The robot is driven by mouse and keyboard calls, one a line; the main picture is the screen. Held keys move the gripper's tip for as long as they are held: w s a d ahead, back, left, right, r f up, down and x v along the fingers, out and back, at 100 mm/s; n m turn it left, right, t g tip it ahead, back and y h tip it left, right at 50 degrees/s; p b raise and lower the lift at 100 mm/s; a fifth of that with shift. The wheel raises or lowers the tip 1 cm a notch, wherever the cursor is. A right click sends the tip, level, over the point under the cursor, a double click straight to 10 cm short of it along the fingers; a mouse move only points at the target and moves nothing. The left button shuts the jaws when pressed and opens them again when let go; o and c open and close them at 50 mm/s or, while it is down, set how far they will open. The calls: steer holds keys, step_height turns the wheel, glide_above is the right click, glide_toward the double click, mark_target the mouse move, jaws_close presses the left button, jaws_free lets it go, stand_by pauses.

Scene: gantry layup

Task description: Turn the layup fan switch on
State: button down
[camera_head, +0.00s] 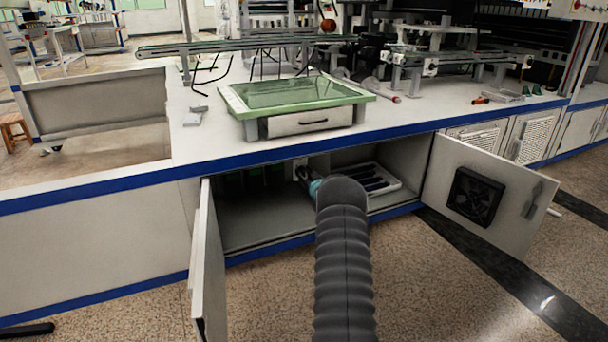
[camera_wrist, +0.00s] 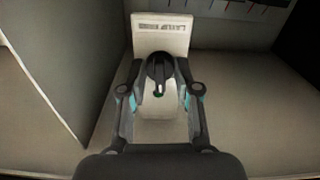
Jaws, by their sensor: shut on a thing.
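The fan switch (camera_wrist: 161,24) is a pale box with a label starting "LAYUP"; the rest is too blurred to read. Below the label is a round black knob (camera_wrist: 159,66) with a pointer bar that points down towards me in the wrist view. A small green spot shows at the bar's lower end. My gripper (camera_wrist: 159,80) is shut on the knob, one finger at each side. In the head view my gripper (camera_head: 312,186) reaches into the open cabinet under the bench, and my arm hides most of the switch.
The cabinet's left door (camera_head: 208,270) and right door (camera_head: 485,195) stand open; the right one carries a black fan (camera_head: 475,197). A white tray (camera_head: 393,190) with dark items lies inside at the right. A green-framed glass panel (camera_head: 300,93) sits on the bench above.

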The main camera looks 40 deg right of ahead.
steer(key=m, duration=0.5)
steer(key=shift+w+r+p, duration=0.1)
steer(key=shift+r+p, duration=0.05)
steer(key=shift+p, duration=0.2)
steer(key=shift+m+p, duration=0.45)
steer(key=shift+m, duration=1.95)
steer(key=c, duration=1.2)
jaws_free()
steer(key=shift+a, duration=0.1)
steer(key=v, duration=1.2)
